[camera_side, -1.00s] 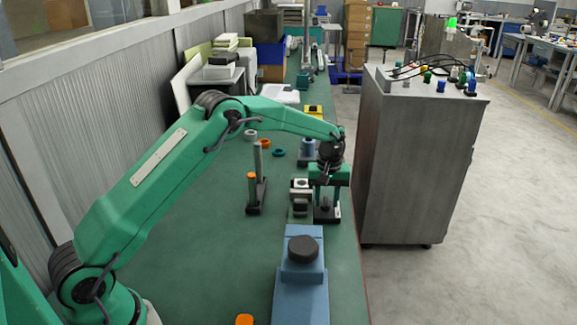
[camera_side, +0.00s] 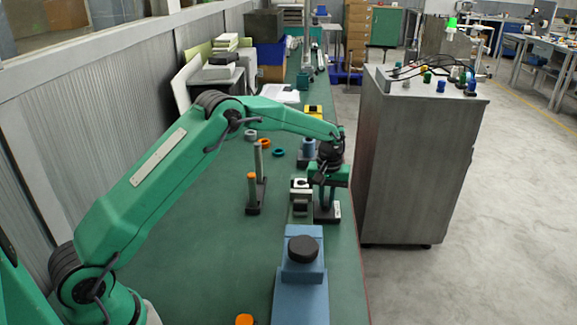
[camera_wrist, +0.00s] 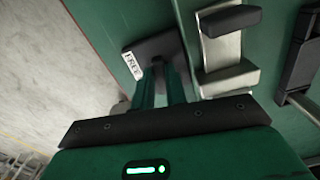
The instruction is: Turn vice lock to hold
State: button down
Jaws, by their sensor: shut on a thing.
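The vice lock (camera_side: 323,218) has a dark flat base on the green bench, to the right of a small metal vice (camera_side: 301,197). The wrist view shows the lock's dark base (camera_wrist: 155,46) with a white label (camera_wrist: 132,68) that seems to read FREE. My gripper (camera_side: 325,202) points down over the lock. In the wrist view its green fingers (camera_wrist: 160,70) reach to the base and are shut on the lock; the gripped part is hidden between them. The vice, with dark jaws, also shows in the wrist view (camera_wrist: 225,48), beside the fingers.
A blue block with a black knob (camera_side: 303,249) stands in front of the vice. A post stand with an orange-topped peg (camera_side: 252,190) is to the left. A tall grey cabinet (camera_side: 412,160) stands close on the right, past the bench edge. The bench's left part is clear.

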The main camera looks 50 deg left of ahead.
aim_at(325, 200)
jog(key=m, duration=0.4)
jog(key=shift+a, duration=0.15)
jog(key=m, duration=0.4)
jog(key=shift+a+r+m, duration=0.1)
jog(key=shift+m, duration=0.2)
jog(key=m, duration=0.4)
jog(key=shift+a+m, duration=0.1)
jog(key=shift+m, duration=0.2)
jog(key=shift+w+m, duration=0.15)
jog(key=shift+m, duration=1.55)
jog(key=c, duration=1.4)
grip_release()
jog(key=shift+c, duration=0.2)
notch_tip(325, 200, up, 8)
jog(key=shift+f, duration=0.25)
jog(key=shift+r, duration=0.15)
